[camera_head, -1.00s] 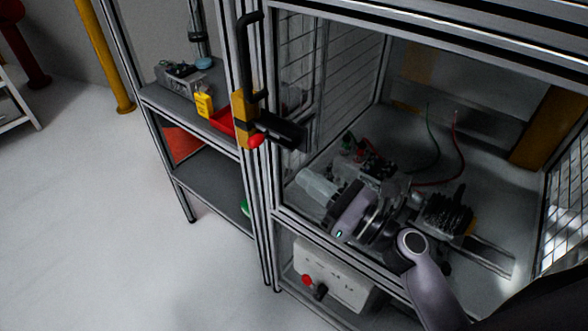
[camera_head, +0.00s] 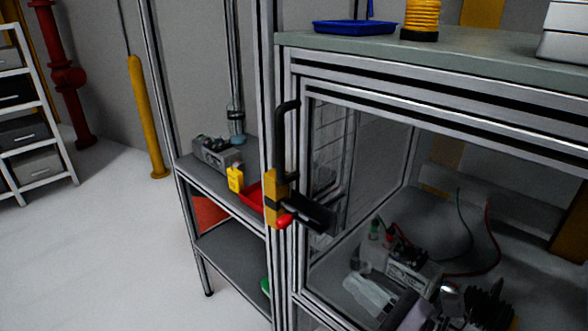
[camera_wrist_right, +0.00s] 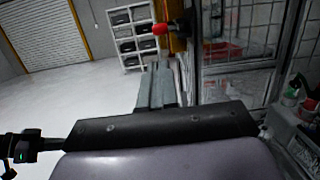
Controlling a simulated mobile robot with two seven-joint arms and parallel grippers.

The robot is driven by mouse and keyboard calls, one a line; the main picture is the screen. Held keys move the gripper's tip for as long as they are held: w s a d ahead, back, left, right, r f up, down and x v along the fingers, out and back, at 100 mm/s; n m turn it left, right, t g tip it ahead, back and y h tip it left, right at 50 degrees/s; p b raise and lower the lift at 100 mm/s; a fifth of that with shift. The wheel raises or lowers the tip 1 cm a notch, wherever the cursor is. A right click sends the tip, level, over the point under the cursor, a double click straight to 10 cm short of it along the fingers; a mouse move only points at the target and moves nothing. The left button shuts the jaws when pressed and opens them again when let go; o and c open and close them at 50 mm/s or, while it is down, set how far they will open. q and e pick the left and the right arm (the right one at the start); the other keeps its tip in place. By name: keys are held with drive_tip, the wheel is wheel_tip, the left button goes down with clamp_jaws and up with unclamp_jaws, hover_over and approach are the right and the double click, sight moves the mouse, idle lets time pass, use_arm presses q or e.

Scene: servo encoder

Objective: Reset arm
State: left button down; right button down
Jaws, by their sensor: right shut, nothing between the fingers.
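My right gripper (camera_head: 370,296) shows at the bottom of the head view, inside the framed enclosure's opening. Its pale grey fingers are together, with nothing between them. The wrist behind it is cut by the lower edge. In the right wrist view, the fingers (camera_wrist_right: 155,85) point away past the enclosure's door edge, and they look closed and empty. A grey device with red and green terminals (camera_head: 410,272) sits beside the gripper, to its right in the head view. My left gripper is not seen.
The enclosure's metal frame post (camera_head: 285,250) stands left of the gripper. A black handle (camera_head: 281,140) and a red-tipped latch (camera_head: 284,220) jut from the door. A shelf (camera_head: 232,262) stands further left. The bench top (camera_head: 470,65) lies above. Open floor is at the lower left.

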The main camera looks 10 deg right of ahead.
drive_tip(key=s+d+f+n+g+h+p, duration=0.2)
drive_tip(key=s+f+n+h, duration=0.3)
drive_tip(key=f+n, duration=0.4)
drive_tip(key=s+d+f+n+g+h+p, duration=0.2)
drive_tip(key=s+f+n+h, duration=0.3)
drive_tip(key=n, duration=1.6)
wheel_tip(320, 180, down, 4)
drive_tip(key=shift+s+n+g+p, duration=0.3)
drive_tip(key=shift+s+g+p, duration=0.2)
drive_tip(key=shift+s+g, duration=0.5)
drive_tip(key=shift+s+d, duration=0.1)
drive_tip(key=shift+s, duration=0.15)
